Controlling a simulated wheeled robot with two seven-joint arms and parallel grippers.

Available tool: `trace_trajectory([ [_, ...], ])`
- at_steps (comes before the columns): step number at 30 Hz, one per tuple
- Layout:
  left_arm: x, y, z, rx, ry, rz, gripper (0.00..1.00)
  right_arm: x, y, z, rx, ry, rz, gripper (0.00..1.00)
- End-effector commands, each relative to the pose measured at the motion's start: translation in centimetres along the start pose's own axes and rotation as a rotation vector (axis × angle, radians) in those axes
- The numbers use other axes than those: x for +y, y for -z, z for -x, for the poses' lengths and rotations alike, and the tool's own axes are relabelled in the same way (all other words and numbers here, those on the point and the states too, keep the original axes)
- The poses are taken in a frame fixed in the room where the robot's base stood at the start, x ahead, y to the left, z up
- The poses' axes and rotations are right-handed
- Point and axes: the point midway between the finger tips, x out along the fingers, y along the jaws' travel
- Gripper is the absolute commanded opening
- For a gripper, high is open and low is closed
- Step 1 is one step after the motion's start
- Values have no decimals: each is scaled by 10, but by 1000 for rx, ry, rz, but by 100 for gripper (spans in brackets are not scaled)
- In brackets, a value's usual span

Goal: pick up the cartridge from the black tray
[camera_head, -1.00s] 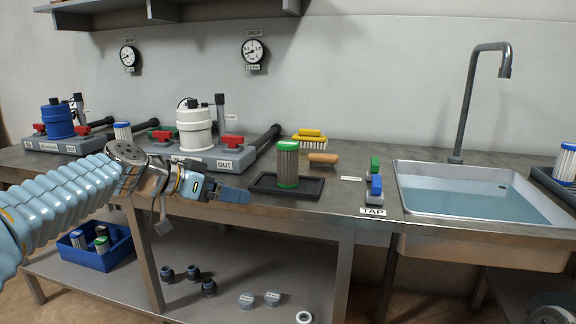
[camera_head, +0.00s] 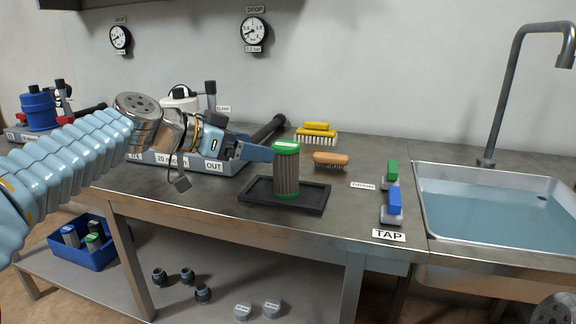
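The cartridge (camera_head: 286,172), a pleated grey-brown cylinder with green end caps, stands upright in the black tray (camera_head: 262,201) on the bench. My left gripper (camera_head: 262,153) comes in from the left, its blue fingers level with the cartridge's upper part and close to its left side. Whether the fingertips touch the cartridge, and how far apart they are, I cannot tell. My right gripper is not in view.
A wooden-handled brush (camera_head: 331,159) and a yellow brush (camera_head: 316,133) lie behind the tray. Green (camera_head: 391,173) and blue (camera_head: 392,206) valve handles stand to the right, before the water-filled sink (camera_head: 490,205). A grey manifold (camera_head: 185,163) with a white housing is behind my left arm.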

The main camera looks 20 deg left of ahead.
Motion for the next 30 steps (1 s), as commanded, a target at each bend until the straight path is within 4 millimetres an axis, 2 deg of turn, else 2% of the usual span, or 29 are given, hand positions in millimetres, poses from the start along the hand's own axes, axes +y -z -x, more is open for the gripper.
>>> trace_trajectory([
  [3,0,1,-26,-1,-4,3,92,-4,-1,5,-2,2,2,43],
  [6,0,1,-42,-2,-2,3,92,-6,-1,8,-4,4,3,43],
  [13,2,3,-63,-2,-2,1,92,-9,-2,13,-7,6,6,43],
  [21,6,4,-102,-1,-2,3,92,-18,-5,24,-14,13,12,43],
  [29,6,3,-106,0,1,0,92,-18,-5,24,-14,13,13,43],
  [30,6,3,-106,0,1,0,87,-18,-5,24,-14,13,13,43],
])
